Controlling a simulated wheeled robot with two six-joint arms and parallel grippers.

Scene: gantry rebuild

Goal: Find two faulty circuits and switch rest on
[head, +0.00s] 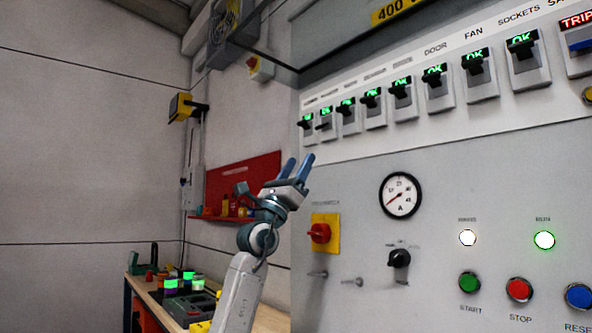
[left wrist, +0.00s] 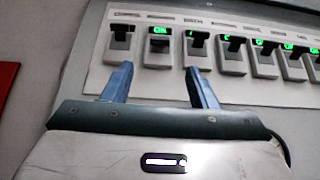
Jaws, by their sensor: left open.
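A row of breaker switches with black levers runs along the panel top in the head view, including the FAN switch (head: 479,80) and the SOCKETS switch (head: 527,67). Most show green OK displays. The rightmost switch (head: 580,45) shows a red TRIP display and a blue part. In the left wrist view the second switch (left wrist: 158,46) has a green display and its lever looks lower than its neighbours'. The leftmost switch (left wrist: 121,42) shows no clear green there. My left gripper (head: 300,161) is open and empty, below the row's left end; its fingers (left wrist: 158,68) point toward the second and third switches.
The panel carries a gauge (head: 400,195), a red-yellow rotary switch (head: 321,233), a black knob (head: 399,258), and green START (head: 469,283), red STOP (head: 519,290) and blue buttons (head: 578,296). A cluttered workbench (head: 160,300) stands at lower left.

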